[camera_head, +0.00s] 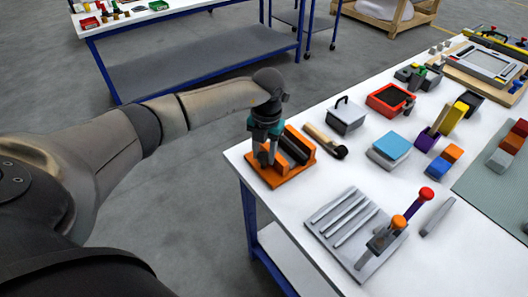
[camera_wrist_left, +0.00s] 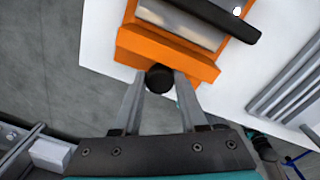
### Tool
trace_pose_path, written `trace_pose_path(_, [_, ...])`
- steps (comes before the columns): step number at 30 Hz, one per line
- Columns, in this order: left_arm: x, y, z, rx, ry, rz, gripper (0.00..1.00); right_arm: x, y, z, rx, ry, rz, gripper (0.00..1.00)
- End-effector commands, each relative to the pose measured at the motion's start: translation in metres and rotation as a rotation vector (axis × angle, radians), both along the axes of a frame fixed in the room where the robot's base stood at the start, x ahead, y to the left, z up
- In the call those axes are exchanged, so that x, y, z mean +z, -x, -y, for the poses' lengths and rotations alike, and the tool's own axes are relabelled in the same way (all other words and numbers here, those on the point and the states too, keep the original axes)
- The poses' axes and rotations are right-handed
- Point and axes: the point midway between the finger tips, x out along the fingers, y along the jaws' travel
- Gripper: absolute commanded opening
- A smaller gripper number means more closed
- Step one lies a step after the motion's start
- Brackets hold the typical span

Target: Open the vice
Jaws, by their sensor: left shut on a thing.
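The orange vice (camera_head: 290,174) sits at the near left corner of the white table in the head view. It has dark jaw bars, and in the wrist view its orange body (camera_wrist_left: 145,44) shows with a grey metal bed and a dark bar across it. My left gripper (camera_head: 264,158) is at the vice's left end. In the left wrist view its two fingers (camera_wrist_left: 160,88) are shut on a round black knob (camera_wrist_left: 160,77) at the vice's end. The gap between the jaws is partly hidden. My right gripper is out of view.
A wooden-handled tool (camera_head: 322,138) lies right beside the vice. A grey slotted tray (camera_head: 345,225) with upright-handled tools stands nearer on the table (camera_head: 450,262). A grey box (camera_head: 346,118) and a red tray (camera_head: 388,99) are farther back. The table edge runs close to the vice.

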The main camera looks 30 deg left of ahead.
Motion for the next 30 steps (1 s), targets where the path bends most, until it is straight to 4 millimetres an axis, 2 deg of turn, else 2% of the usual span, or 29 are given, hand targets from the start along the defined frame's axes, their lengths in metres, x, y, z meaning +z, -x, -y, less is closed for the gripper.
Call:
trace_pose_path(7, [0.0019, -0.0018, -0.0015, 0.007, -0.002, 0.006, 0.00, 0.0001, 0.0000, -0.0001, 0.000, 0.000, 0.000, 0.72])
trace_pose_path(8, [0.0019, -0.0018, -0.0015, 0.006, -0.002, 0.006, 0.44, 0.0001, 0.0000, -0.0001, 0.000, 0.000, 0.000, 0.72])
trace_pose_path(11, [0.0018, -0.0019, -0.0013, 0.005, -0.001, 0.006, 0.54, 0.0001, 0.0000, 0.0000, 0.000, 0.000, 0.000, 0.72])
trace_pose_path(25, [0.0025, -0.0025, 0.0012, 0.000, 0.004, 0.008, 0.54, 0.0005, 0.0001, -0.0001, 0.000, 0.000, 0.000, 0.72])
trace_pose_path(30, [0.0095, -0.0033, -0.0014, 0.000, 0.005, 0.011, 0.54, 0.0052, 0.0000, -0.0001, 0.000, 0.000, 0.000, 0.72])
